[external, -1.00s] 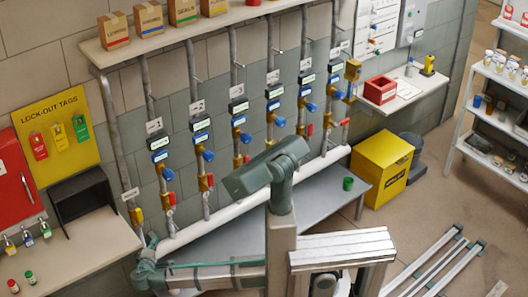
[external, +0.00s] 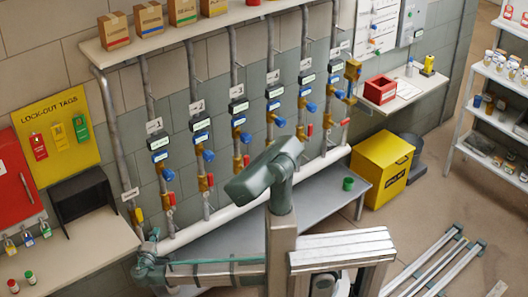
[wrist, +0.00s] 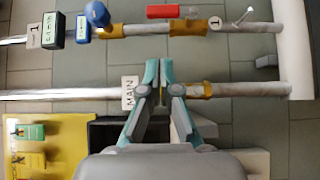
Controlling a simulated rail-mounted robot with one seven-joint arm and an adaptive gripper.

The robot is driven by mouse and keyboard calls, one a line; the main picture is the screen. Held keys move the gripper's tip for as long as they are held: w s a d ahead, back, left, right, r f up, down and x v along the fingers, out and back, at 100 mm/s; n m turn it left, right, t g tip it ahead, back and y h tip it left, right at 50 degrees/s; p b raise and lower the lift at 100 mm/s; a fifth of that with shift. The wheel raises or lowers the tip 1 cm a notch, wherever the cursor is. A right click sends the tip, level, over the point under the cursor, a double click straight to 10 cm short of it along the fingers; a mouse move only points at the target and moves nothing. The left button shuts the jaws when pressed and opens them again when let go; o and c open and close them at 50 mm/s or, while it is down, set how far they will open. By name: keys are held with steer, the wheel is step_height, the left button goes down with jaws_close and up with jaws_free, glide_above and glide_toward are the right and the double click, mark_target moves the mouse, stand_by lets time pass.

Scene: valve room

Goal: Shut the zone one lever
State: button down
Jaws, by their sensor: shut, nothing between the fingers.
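The zone one lever is a red handle (wrist: 171,11) on the pipe tagged 1 at the top of the wrist view, lying along the pipe between brass fittings. In the external view this lever (external: 172,198) is low on the pipe at left. My gripper (wrist: 157,64) has its teal fingers together and empty, in front of the main pipe beside the MAIN label (wrist: 130,93). The lever is apart from the fingertips, beyond them in the wrist picture. In the external view my gripper (external: 153,236) is at lower left and too small to make out finely.
On the zone one pipe are a blue valve part (wrist: 97,14) and a black display box (wrist: 53,29). The thick white pipe (external: 250,202) runs along the wall's foot. A black open box (external: 83,205) stands on the left counter. Similar zone pipes continue rightward.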

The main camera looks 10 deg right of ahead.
mark_target(172, 202)
steer(key=x, duration=1.7)
steer(key=shift+p, duration=0.45)
